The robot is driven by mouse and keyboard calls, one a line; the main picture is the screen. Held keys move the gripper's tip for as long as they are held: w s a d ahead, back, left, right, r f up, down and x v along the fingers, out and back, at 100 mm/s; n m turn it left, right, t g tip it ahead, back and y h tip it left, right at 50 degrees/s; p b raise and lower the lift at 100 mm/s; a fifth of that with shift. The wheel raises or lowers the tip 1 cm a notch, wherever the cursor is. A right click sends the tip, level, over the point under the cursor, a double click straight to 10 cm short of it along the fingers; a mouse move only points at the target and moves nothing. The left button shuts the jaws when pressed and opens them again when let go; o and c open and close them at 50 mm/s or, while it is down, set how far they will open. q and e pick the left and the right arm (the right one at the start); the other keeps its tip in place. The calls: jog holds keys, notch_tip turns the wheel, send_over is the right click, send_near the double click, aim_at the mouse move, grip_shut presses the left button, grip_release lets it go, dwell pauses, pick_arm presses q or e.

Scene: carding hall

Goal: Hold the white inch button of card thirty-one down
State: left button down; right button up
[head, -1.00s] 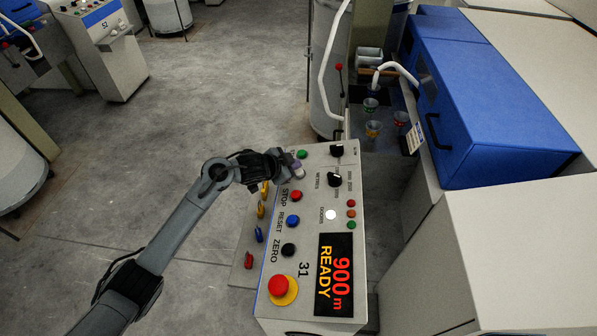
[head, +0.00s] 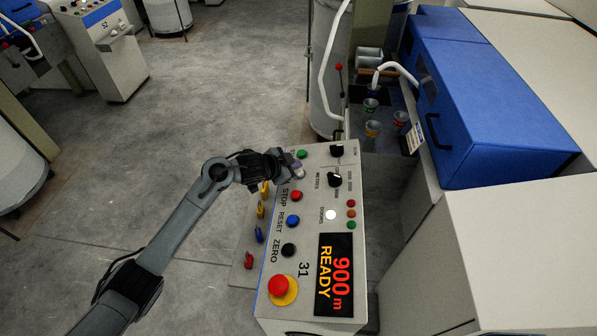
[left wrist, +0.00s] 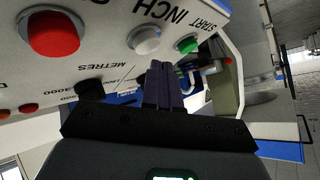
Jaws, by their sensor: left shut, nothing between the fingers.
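Card thirty-one's panel (head: 318,180) stands in the middle of the head view, marked 31. The white inch button (left wrist: 146,40) shows in the left wrist view, between the green start button (left wrist: 187,45) and the red stop button (left wrist: 52,33). My left gripper (head: 298,170) is shut and empty over the panel's far left part and hides the inch button in the head view. In the left wrist view its fingertips (left wrist: 162,68) are just beside the white button; I cannot tell whether they touch it. My right gripper is not in view.
On the panel are a blue reset button (head: 292,221), a black zero button (head: 288,250), a red emergency stop (head: 279,286) and a display (head: 335,275) reading 900 m READY. Another white round piece (head: 331,214) sits midpanel. Open floor (head: 200,110) lies left.

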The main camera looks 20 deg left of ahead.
pick_arm(q)
jog(key=shift+f, duration=0.1)
jog(key=shift+d+f, duration=0.1)
jog(key=shift+f, duration=0.2)
dwell(0.4)
jog(key=shift+d+f, duration=0.1)
jog(key=shift+f, duration=0.3)
dwell(0.5)
jog(key=shift+f, duration=0.15)
dwell(0.7)
dwell(0.6)
dwell(0.9)
dwell(0.8)
